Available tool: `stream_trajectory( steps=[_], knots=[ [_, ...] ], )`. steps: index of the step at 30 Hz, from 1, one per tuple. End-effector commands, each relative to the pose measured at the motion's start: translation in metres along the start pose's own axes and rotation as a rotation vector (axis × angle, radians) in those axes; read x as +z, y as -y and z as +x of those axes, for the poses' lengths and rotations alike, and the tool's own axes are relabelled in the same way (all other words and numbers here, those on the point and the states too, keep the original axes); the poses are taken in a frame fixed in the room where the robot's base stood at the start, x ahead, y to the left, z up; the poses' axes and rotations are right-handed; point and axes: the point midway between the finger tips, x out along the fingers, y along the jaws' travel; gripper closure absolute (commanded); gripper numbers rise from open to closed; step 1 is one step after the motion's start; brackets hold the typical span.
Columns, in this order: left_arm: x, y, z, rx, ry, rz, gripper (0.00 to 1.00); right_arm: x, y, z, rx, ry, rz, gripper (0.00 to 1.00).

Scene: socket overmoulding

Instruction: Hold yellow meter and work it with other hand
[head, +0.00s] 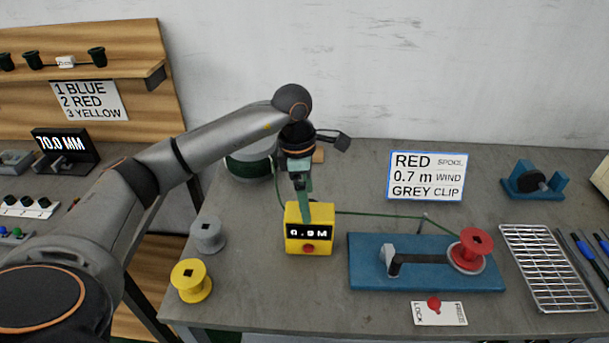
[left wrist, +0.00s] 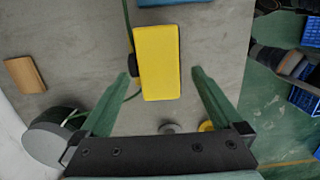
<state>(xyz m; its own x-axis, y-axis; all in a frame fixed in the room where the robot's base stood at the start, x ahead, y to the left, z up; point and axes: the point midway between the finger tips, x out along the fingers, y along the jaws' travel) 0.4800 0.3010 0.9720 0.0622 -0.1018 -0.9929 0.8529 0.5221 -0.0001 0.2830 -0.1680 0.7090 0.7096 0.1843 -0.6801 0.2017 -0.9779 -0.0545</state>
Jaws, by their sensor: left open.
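The yellow meter (head: 308,245) stands on the grey bench, with a display that seems to read 0.9M and a red button (head: 309,249) below it. My left gripper (head: 303,198) is above and just behind the meter, fingers pointing down. In the left wrist view the meter (left wrist: 158,62) lies between the spread fingertips (left wrist: 160,76), with gaps at both sides. A green wire (head: 375,214) runs from the meter to the red spool (head: 470,249) on the blue winder (head: 365,263). My right gripper is not seen.
A grey spool (head: 208,236) and a yellow spool (head: 191,281) stand left of the meter. A large green wire reel (head: 248,166) is behind it. A LOCK card (head: 450,313) lies in front of the winder, a wire rack (head: 546,266) to its right. A sign (head: 428,175) stands behind.

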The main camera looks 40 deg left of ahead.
Motion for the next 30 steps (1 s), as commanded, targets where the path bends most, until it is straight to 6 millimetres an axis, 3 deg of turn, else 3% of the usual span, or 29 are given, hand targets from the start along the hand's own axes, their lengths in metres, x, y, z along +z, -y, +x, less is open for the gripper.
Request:
stream_trajectory(
  steps=[3,9,21,30],
  knots=[
    [0.000,0.001,0.022,-0.004,-0.002,-0.002,0.00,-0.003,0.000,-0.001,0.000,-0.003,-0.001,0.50],
    [0.000,0.000,0.045,-0.002,0.001,0.000,0.00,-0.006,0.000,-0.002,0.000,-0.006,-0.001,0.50],
    [0.000,0.000,0.053,0.000,0.001,0.000,0.00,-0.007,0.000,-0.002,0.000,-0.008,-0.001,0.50],
    [0.000,0.000,0.053,0.000,0.001,0.000,0.31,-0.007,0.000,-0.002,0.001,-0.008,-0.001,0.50]
  ],
)
